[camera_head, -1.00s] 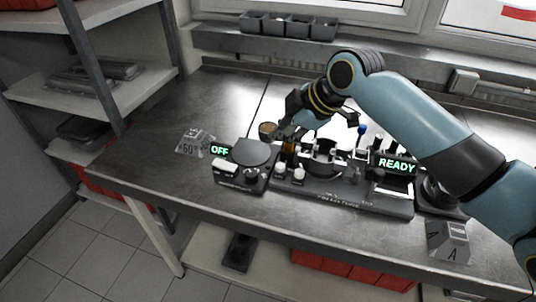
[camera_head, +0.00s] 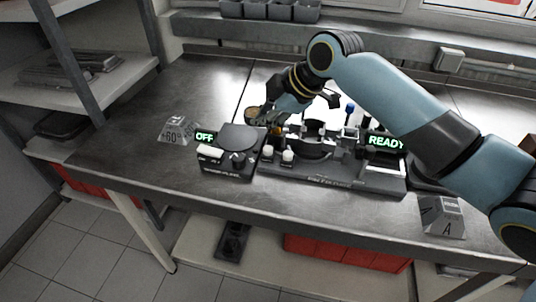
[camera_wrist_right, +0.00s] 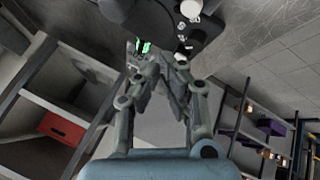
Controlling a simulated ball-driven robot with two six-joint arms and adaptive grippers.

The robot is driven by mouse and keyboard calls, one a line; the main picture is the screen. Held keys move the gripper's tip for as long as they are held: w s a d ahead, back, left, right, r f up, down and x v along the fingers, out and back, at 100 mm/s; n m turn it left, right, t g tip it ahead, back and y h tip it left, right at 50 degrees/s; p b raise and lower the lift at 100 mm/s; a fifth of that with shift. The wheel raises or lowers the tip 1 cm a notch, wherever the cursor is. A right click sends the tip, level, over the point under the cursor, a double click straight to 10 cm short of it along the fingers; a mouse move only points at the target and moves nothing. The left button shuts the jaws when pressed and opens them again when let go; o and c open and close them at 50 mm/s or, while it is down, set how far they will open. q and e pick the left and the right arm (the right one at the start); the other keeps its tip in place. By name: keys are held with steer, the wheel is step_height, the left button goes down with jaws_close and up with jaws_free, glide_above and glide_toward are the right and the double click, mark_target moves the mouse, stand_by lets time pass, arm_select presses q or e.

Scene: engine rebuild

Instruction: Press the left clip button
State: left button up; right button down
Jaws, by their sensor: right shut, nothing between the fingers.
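Two small white-topped buttons stand side by side at the front left of the dark fixture (camera_head: 335,178): a left one (camera_head: 267,152) and a right one (camera_head: 288,156). I cannot read any label on them. My right gripper (camera_head: 268,121) is shut and empty, behind and above the buttons, apart from them as far as I can see. In the right wrist view its fingers (camera_wrist_right: 160,62) meet near a green-lit display (camera_wrist_right: 143,47), with a white knob (camera_wrist_right: 190,9) beyond. My left gripper is not in view.
A dark unit with a round plate (camera_head: 240,137) and an OFF display (camera_head: 206,137) adjoins the fixture on the left. The READY display (camera_head: 386,142) is at right. Angled blocks marked +60° (camera_head: 175,132) and A (camera_head: 441,217) stand at either side. The bench's left end is clear.

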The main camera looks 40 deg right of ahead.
steer(key=b, duration=0.3)
glide_above(265, 150)
step_height(265, 150, down, 4)
steer(key=shift+f, duration=0.15)
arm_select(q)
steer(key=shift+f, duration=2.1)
arm_select(e)
steer(key=shift+f, duration=0.5)
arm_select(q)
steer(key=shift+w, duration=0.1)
arm_select(e)
steer(key=shift+f, duration=0.15)
steer(key=shift+f, duration=0.25)
arm_select(q)
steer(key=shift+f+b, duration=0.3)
steer(key=shift+b, duration=0.1)
arm_select(e)
steer(key=shift+f, duration=0.5)
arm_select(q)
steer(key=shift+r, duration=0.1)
arm_select(e)
steer(key=shift+r, duration=0.1)
arm_select(q)
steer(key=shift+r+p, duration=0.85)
steer(key=shift+p, duration=0.1)
arm_select(e)
steer(key=shift+r, duration=0.85)
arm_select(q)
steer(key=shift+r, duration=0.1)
